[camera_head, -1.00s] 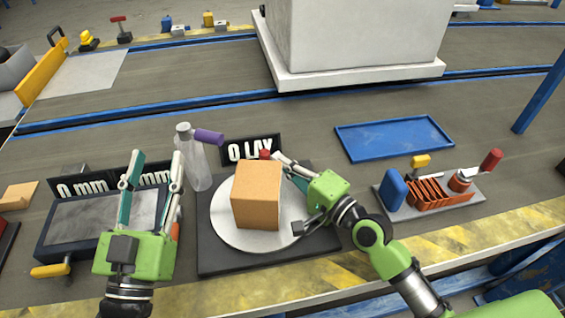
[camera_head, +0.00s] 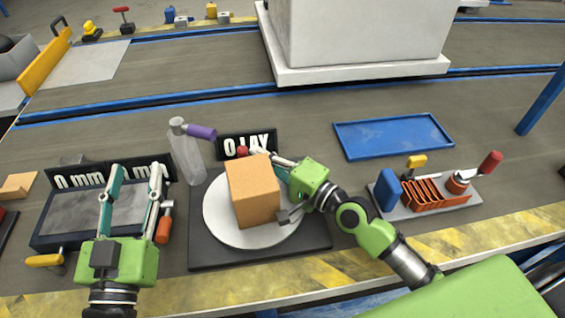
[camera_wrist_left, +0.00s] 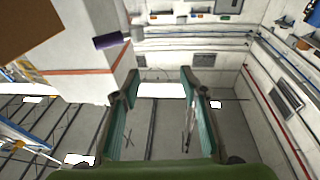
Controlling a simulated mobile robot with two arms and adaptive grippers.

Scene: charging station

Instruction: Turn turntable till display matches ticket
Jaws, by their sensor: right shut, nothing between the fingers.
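The turntable is a round white plate (camera_head: 218,225) on a dark square base (camera_head: 208,257). An orange-brown box (camera_head: 253,190) sits on the plate. A black display (camera_head: 264,139) stands behind it, reading roughly "0 LAY", with its lower part covered. My right gripper (camera_head: 277,160) is shut and empty, its fingers close to the box's far right side; I cannot tell whether they touch it or the plate. My left gripper (camera_head: 137,171) is open and empty, pointing up, left of the turntable; its fingers also show in the left wrist view (camera_wrist_left: 160,80). I cannot make out a ticket.
A clear bottle (camera_head: 187,155) with a purple part (camera_head: 201,132) stands behind the turntable. A dark-framed fixture (camera_head: 80,242) with "0 mm" displays is behind my left gripper. A blue tray (camera_head: 392,137) and a grey board (camera_head: 425,207) with parts lie right.

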